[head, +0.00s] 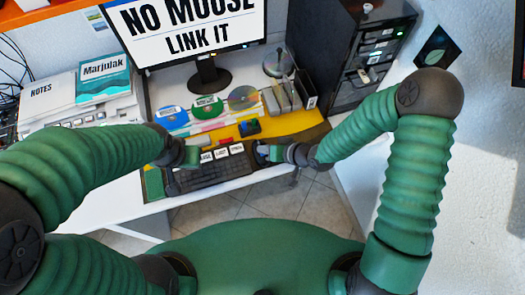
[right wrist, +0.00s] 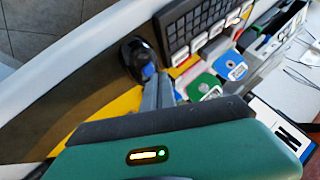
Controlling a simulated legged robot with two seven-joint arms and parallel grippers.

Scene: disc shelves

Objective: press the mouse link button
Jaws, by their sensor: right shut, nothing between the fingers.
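A dark, rounded mouse (right wrist: 133,52) with a blue patch sits on the desk beside the keyboard (right wrist: 180,30) in the right wrist view. In the head view it is mostly hidden by my right gripper (head: 268,153), beside the keyboard (head: 212,174). The right gripper (right wrist: 158,84) is shut and empty, its fingertips close to the mouse. I cannot tell whether they touch it, and I make out no link button. My left gripper (head: 190,157) hangs over the keyboard's left end; its fingers are too small to read. The monitor (head: 190,30) reads "NO MOUSE LINK IT".
Discs in coloured cases (head: 207,108) lie behind the keyboard. A disc spindle (head: 278,65) and a black tower (head: 350,50) stand at the back right. A notes box (head: 62,103) and a keypad unit are on the left. The desk's front edge is close to my body.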

